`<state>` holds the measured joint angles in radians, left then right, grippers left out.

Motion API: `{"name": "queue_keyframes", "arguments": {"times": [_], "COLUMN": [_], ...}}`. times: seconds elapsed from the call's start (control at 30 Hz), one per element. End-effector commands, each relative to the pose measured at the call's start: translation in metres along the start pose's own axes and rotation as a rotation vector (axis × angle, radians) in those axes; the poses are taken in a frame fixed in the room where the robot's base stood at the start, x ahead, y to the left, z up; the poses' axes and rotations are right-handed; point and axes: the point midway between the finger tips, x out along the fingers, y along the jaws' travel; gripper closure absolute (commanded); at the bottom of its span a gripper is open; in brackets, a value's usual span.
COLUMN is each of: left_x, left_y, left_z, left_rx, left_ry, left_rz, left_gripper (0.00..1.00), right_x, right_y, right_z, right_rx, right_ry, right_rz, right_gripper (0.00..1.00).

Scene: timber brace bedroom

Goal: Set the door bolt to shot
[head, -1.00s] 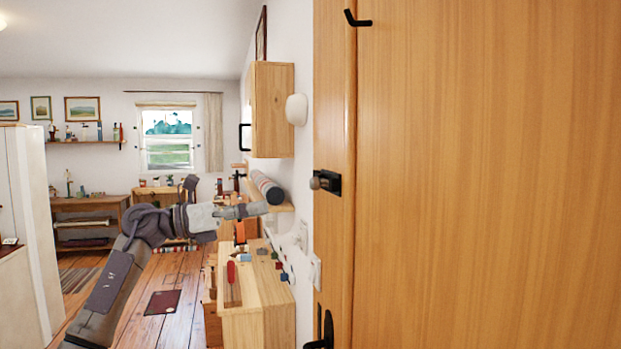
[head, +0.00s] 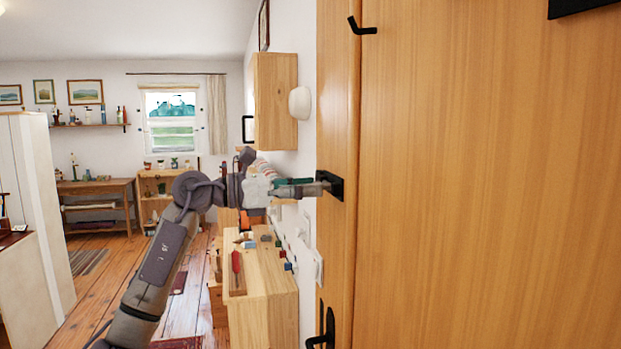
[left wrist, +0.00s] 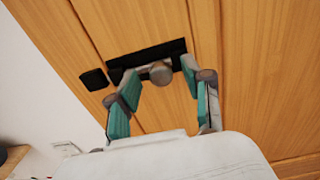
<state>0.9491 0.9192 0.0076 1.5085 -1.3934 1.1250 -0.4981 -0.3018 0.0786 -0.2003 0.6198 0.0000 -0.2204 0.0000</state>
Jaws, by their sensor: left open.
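The door bolt shows in the left wrist view as a black plate (left wrist: 122,66) with a round metal knob (left wrist: 160,74). It is mounted on the wooden door (head: 480,200). A separate small black piece (left wrist: 94,79) sits to its left, across a seam in the wood. My left gripper (left wrist: 159,80) is open, with one green-padded finger on each side of the knob. I cannot tell whether either finger touches it. In the head view the left gripper (head: 318,186) reaches the bolt's black plate (head: 337,187) and hides the knob. My right gripper is not in view.
A black door handle (head: 328,328) is below the bolt, and a black hook (head: 360,26) is above. A wooden cabinet (head: 275,100) hangs on the wall to the left. A wooden unit (head: 265,290) with small items on top stands below my left arm.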

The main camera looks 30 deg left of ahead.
Motion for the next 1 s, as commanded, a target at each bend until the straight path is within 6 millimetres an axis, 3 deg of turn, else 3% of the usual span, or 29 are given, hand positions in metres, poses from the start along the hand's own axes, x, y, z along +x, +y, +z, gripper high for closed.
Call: {"name": "queue_keyframes", "arguments": {"times": [0.4,0.7,1.0], "left_x": [0.0099,0.0097,0.0096], "left_y": [0.0,0.0001,0.0004], "left_z": [-0.0005,-0.0005,-0.0003], "left_rx": [0.0,0.0,0.0], "left_ry": [0.0,0.0,0.0], "left_rz": [0.0,0.0,0.001], "left_gripper": [0.5,0.98,1.0], "right_x": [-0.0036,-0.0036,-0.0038], "right_y": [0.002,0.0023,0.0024], "right_z": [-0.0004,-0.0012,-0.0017], "right_rx": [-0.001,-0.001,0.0], "right_ry": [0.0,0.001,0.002], "right_rz": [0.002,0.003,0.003], "right_gripper": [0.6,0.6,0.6]}}
